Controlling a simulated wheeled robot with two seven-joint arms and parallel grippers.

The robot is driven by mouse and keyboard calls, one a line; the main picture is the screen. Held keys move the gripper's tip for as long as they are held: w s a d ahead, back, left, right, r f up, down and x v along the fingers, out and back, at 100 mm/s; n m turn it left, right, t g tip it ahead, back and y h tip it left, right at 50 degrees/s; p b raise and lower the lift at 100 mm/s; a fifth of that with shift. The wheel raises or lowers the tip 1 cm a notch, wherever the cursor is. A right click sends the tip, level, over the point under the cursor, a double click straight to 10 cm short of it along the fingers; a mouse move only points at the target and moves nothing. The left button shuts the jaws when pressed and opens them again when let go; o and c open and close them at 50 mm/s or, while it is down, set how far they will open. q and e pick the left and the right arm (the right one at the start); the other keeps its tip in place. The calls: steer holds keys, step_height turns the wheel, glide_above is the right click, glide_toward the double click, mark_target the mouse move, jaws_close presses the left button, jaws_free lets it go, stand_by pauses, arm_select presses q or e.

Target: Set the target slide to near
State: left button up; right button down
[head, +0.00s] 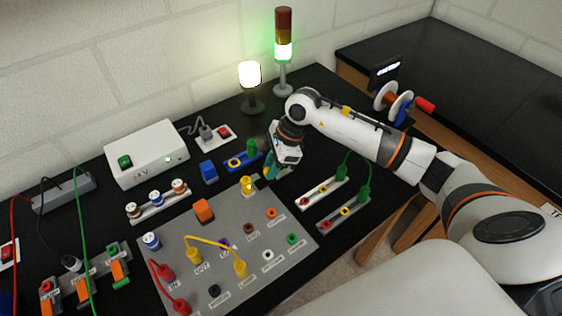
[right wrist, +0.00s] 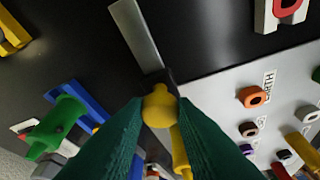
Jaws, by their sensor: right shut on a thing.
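My right gripper (head: 269,172) reaches down at the back right edge of the grey panel. In the right wrist view its green fingers (right wrist: 160,112) are shut on a round yellow knob (right wrist: 159,104). The knob sits at a black block (right wrist: 159,76) on a straight grey metal bar (right wrist: 134,32), which looks like the slide's rail. Most of the bar shows on the far side of the block in that view. In the head view the gripper hides the knob and the slide. My left gripper is not in view.
A grey panel (head: 225,282) with coloured sockets and cables lies beside the gripper. A yellow plug (head: 247,186) stands close by, with a blue strip (head: 234,164) and green plug (head: 251,148) behind. Two socket strips with green plugs stand right. A lit lamp (head: 250,76) and signal tower (head: 284,50) stand behind.

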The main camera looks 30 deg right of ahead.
steer(key=shift+a, duration=0.3)
steer(key=c, duration=1.2)
jaws_free()
steer(key=shift+d+r, duration=0.1)
steer(key=shift+d+r, duration=0.15)
steer(key=shift+r, duration=0.1)
steer(key=b+v, duration=0.3)
steer(key=v, duration=0.8)
steer(key=shift+s+d+r, duration=0.1)
steer(key=shift+s+r, duration=0.05)
steer(key=shift+s, duration=0.05)
